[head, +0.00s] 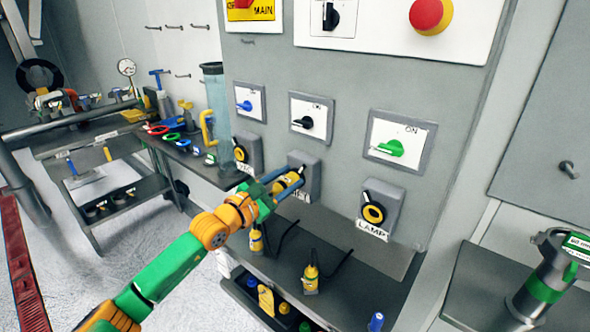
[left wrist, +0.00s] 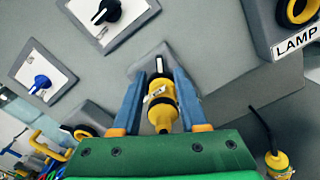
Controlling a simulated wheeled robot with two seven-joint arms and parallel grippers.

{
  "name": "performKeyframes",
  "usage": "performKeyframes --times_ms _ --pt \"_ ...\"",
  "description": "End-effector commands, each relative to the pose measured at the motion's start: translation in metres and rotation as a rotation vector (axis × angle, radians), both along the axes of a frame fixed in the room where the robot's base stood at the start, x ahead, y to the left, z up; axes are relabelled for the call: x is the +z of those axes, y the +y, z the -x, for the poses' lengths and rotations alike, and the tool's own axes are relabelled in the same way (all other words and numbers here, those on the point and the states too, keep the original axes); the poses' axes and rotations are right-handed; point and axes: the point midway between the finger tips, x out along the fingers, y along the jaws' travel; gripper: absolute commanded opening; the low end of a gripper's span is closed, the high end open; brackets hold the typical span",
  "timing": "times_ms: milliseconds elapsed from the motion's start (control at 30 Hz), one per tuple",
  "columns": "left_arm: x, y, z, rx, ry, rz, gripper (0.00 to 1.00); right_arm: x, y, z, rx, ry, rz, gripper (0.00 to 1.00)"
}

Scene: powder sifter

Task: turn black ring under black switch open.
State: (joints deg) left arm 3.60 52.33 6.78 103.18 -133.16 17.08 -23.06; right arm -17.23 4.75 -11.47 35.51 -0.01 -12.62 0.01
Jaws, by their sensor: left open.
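The black switch (head: 304,122) is on a white panel on the grey cabinet wall; it also shows in the left wrist view (left wrist: 106,11). Below it, a grey socket box (head: 308,163) holds a yellow plug-like part (left wrist: 161,108) with a dark collar (left wrist: 158,65) at its wall end. I take this collar for the black ring, but it is partly hidden. My left gripper (head: 293,178) is open, its blue fingers on either side of the yellow part. I cannot tell whether they touch it. My right gripper is not in view.
The LAMP socket (head: 373,213) is to the right, under the green switch (head: 390,148). A blue switch (head: 244,106) is to the left, above another socket (head: 240,154). Yellow plugs (head: 311,280) with black cords stand on the ledge below. A clear tube (head: 217,110) stands at left.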

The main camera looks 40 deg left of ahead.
Motion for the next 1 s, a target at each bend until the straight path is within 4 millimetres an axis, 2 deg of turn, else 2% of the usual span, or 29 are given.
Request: performKeyframes --times_ms 33,200,533,567,700,1000 --pt "0.004 0.0 -0.007 0.001 -0.003 0.001 0.42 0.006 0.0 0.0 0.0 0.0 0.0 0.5" --pt "0.002 -0.002 -0.022 0.0 -0.002 0.003 0.42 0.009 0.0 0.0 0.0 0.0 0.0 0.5" --pt "-0.001 -0.002 -0.026 -0.001 0.0 0.003 0.42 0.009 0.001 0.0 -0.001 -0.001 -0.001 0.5" --pt "-0.001 -0.003 -0.026 -0.001 0.0 0.003 0.4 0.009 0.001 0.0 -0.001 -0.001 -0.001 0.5" --pt "-0.001 -0.003 -0.026 -0.001 0.0 0.003 0.02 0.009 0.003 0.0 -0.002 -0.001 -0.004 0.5" --pt "0.0 -0.002 -0.026 0.0 0.0 0.008 0.0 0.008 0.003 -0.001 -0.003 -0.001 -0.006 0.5"
